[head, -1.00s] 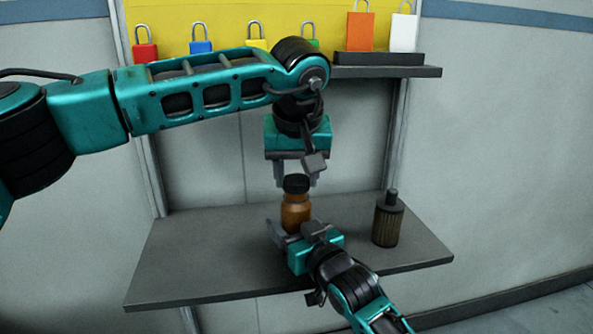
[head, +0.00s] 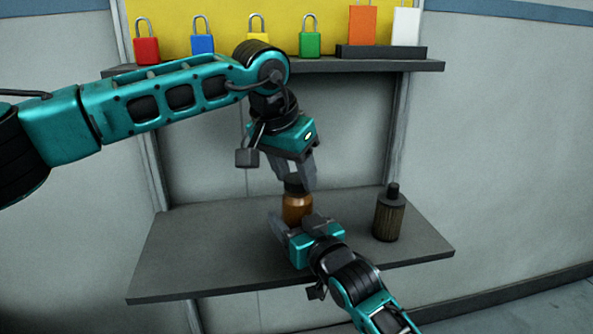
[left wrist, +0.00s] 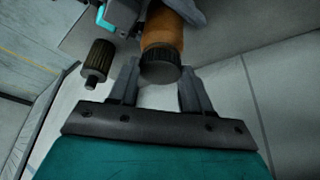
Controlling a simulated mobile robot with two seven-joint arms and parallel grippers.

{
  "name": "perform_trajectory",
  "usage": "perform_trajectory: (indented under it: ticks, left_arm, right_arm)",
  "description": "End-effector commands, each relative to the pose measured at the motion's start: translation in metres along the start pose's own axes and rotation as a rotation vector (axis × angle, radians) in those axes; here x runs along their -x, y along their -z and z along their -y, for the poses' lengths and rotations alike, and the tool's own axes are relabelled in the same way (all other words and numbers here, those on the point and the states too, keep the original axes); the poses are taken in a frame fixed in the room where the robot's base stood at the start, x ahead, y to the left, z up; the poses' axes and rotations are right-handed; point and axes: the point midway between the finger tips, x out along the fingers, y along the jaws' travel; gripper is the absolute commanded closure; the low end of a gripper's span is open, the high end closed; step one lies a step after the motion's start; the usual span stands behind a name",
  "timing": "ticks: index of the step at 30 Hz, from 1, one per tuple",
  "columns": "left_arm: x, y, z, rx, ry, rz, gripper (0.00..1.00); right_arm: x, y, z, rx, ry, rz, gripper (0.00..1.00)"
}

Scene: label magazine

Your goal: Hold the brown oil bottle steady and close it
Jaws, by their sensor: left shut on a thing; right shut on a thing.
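The brown oil bottle (head: 297,208) stands upright on the lower shelf, with its black cap (head: 294,186) on top. My left gripper (head: 299,180) comes down from above, turned at an angle, and is shut on the cap. In the left wrist view the cap (left wrist: 160,68) sits between the two fingertips, with the amber bottle body (left wrist: 162,30) beyond it. My right gripper (head: 288,228) is shut on the lower part of the bottle from the front and hides its base. Whether the cap is fully seated cannot be told.
A dark ribbed filter-like cylinder (head: 389,215) stands on the lower shelf (head: 190,262) to the right of the bottle. Several coloured padlocks and tags stand on the upper shelf (head: 400,66) behind. The left part of the lower shelf is clear.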

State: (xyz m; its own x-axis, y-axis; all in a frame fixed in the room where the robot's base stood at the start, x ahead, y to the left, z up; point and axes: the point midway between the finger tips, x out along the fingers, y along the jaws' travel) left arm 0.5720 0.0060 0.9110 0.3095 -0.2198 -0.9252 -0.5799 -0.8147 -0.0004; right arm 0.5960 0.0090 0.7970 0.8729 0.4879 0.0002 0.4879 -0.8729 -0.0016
Motion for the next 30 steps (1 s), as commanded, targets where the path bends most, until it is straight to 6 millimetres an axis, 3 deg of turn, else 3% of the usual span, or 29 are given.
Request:
perform_trajectory:
  ticks: [6, 16, 17, 24, 30]
  left_arm:
    - [-0.0001, 0.0, 0.0015, -0.167, -0.071, -0.003, 0.8]
    - [0.0004, 0.0004, 0.0015, -0.187, -0.076, -0.005, 0.8]
    - [0.0004, 0.0004, 0.0015, -0.187, -0.076, -0.005, 0.5]
    - [0.0003, 0.0004, 0.0015, -0.186, -0.076, -0.005, 0.27]
    - [0.0002, 0.0003, 0.0015, -0.186, -0.075, -0.004, 0.26]
  right_arm:
    - [0.0001, -0.0007, -0.0002, 0.0, 0.0, 0.002, 1.0]
    - [0.0001, -0.0008, -0.0003, 0.0, -0.001, 0.002, 1.0]
    - [0.0001, -0.0008, -0.0003, 0.0, -0.001, 0.002, 1.0]
    - [0.0001, -0.0008, -0.0004, 0.0, -0.001, 0.002, 1.0]
    - [0.0001, -0.0008, -0.0004, 0.0, -0.001, 0.002, 1.0]
